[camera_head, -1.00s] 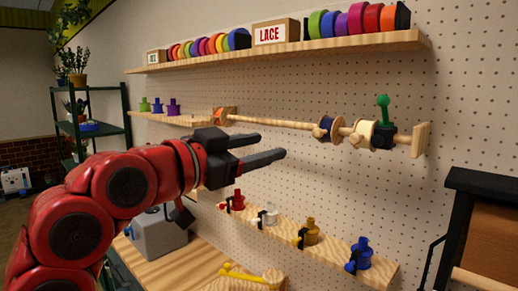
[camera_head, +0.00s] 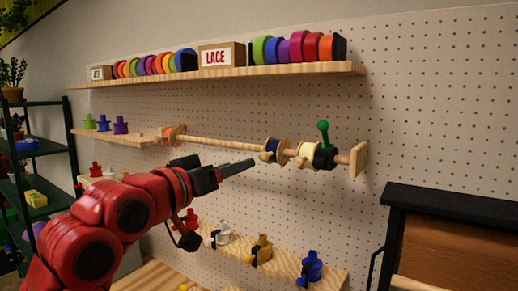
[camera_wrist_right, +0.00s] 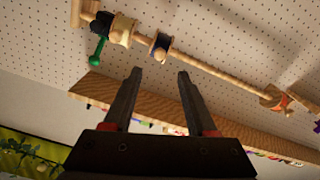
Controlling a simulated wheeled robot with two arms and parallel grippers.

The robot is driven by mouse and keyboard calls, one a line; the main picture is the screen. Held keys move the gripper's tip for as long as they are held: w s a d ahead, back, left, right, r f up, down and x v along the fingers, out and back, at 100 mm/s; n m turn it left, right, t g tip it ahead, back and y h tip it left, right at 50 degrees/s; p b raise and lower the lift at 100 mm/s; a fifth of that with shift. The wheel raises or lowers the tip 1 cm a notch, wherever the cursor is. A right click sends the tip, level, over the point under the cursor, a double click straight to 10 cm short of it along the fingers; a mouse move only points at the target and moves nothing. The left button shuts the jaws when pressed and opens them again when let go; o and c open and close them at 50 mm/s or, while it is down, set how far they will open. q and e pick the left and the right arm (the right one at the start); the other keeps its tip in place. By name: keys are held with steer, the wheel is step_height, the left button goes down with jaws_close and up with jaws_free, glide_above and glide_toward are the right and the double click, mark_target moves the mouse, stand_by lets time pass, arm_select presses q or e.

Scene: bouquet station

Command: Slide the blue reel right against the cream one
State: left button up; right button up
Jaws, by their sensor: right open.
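The blue reel (camera_head: 271,150), dark navy with pale wooden flanges, sits on a wooden rod (camera_head: 222,143) on the pegboard. The cream reel (camera_head: 306,155) is to its right on the same rod, with a small gap between them. A black clamp with a green handle (camera_head: 323,132) is at the cream reel's right side. My right gripper (camera_head: 238,168) is open and empty, below and left of the blue reel, apart from it. In the right wrist view, the blue reel (camera_wrist_right: 160,45) shows beyond the open fingers (camera_wrist_right: 160,76), with the cream reel (camera_wrist_right: 122,30) to its left. My left gripper is not in view.
An orange reel (camera_head: 174,135) is at the rod's left end. A shelf (camera_head: 220,74) with colourful rolls and a LACE box runs above. A lower ledge (camera_head: 283,262) carries several coloured bobbins. A dark-framed cabinet (camera_head: 455,230) stands at right.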

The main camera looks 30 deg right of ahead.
mark_target(261, 157)
steer(key=p+x, duration=0.3)
steer(key=x, duration=0.5)
steer(key=shift+w+d+r, duration=0.1)
steer(key=shift+d+r, duration=0.05)
steer(key=shift+d, duration=0.05)
steer(key=shift+w+d, duration=0.2)
steer(key=shift+d, duration=0.25)
jaws_close()
stand_by(0.6)
